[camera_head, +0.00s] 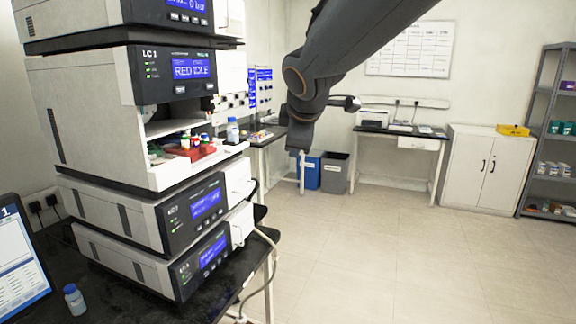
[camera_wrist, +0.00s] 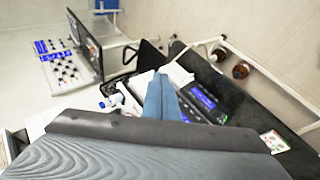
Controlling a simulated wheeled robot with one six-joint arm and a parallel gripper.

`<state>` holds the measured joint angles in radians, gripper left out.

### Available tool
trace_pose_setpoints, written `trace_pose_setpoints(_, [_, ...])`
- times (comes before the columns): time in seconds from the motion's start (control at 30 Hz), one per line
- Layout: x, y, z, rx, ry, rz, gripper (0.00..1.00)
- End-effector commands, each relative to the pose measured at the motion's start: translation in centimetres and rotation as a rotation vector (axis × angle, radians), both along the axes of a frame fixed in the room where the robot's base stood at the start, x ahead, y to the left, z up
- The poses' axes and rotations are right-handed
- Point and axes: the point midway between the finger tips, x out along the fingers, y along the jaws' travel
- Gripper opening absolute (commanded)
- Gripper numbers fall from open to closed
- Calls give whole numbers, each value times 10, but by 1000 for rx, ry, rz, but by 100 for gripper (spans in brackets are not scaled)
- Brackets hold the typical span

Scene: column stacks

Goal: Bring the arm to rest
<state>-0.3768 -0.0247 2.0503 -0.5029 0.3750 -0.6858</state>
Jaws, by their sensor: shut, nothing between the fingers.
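My arm (camera_head: 345,55) reaches in from the top of the head view and bends down to the right of a stack of lab instruments (camera_head: 165,215). My gripper (camera_wrist: 161,82) shows in the wrist view as two blue-grey fingers pressed together, with nothing between them. Its fingers lie in front of part of the stack in that view. Which dark part in the head view is the gripper tip, I cannot tell.
An open bay in the stack holds a red tray (camera_head: 190,152) with small vials. A bottle (camera_head: 232,130) stands at its edge. A blue-capped bottle (camera_head: 74,299) and a monitor (camera_head: 22,260) are at lower left. The floor (camera_head: 400,250) to the right is clear.

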Motion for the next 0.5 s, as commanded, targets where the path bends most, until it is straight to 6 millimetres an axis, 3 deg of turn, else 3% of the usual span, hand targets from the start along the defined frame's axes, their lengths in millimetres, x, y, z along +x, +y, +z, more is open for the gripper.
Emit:
trace_pose_setpoints(0.03, [-10, -23, -30, 46, 65, -90, 0])
trace_pose_setpoints(0.2, [-59, -87, -117, 220, 265, -424, 0])
trace_pose_setpoints(0.4, [-142, -146, -203, 409, 469, -869, 0])
trace_pose_setpoints(0.5, [-183, -164, -233, 481, 542, -1069, 0])
